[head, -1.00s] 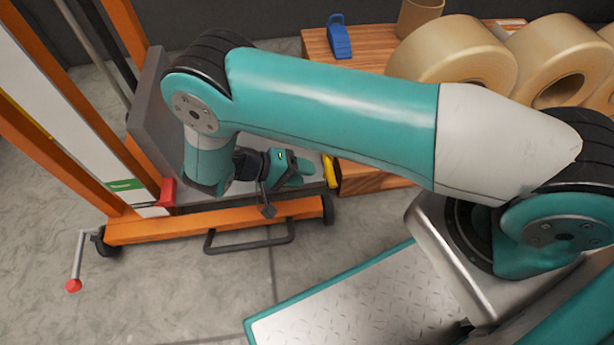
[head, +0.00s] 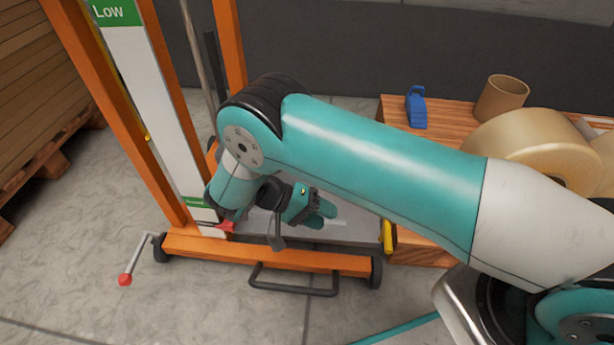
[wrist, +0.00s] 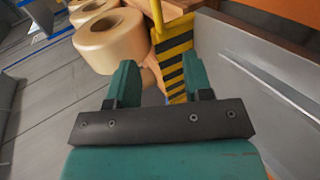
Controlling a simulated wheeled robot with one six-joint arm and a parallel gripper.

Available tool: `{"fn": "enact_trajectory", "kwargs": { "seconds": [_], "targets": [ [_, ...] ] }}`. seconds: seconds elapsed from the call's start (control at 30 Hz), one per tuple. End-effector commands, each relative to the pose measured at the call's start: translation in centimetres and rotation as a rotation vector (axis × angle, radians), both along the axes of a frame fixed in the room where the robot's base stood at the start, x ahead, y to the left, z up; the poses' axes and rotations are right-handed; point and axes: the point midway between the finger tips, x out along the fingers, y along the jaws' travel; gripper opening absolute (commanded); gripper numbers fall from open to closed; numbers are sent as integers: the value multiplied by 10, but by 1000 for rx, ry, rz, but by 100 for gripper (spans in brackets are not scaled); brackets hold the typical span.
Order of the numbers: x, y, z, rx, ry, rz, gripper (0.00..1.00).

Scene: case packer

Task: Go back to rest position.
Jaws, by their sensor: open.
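My gripper (head: 322,212) hangs at the end of my teal arm in the head view, above the grey plate of an orange lift frame (head: 290,262). In the wrist view my gripper (wrist: 160,82) shows two teal fingers spread apart, with nothing between them. Beyond the fingers are a yellow-and-black striped post (wrist: 173,68) and tan rolls (wrist: 113,40). My arm is bent, with the forearm stretching left across the head view. The arm hides part of the lift and the wooden bench.
A wooden bench (head: 440,140) at right holds a blue tape dispenser (head: 416,108), a cardboard tube (head: 502,98) and large tan rolls. A red-knobbed crank (head: 125,280) sticks out at the lift's left. A pallet stack (head: 40,90) stands at far left. Floor at front left is clear.

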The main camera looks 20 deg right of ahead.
Motion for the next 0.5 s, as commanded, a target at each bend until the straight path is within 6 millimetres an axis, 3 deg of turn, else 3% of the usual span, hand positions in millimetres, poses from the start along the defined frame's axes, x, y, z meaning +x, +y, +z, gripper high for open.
{"fn": "enact_trajectory", "kwargs": {
  "seconds": [0.17,0.27,0.37,0.5],
  "targets": [
    [1,0,1,3,0,1,46],
    [6,1,15,44,11,13,46],
    [17,3,47,144,37,47,46],
    [29,2,112,361,83,138,46]
  ]
}}
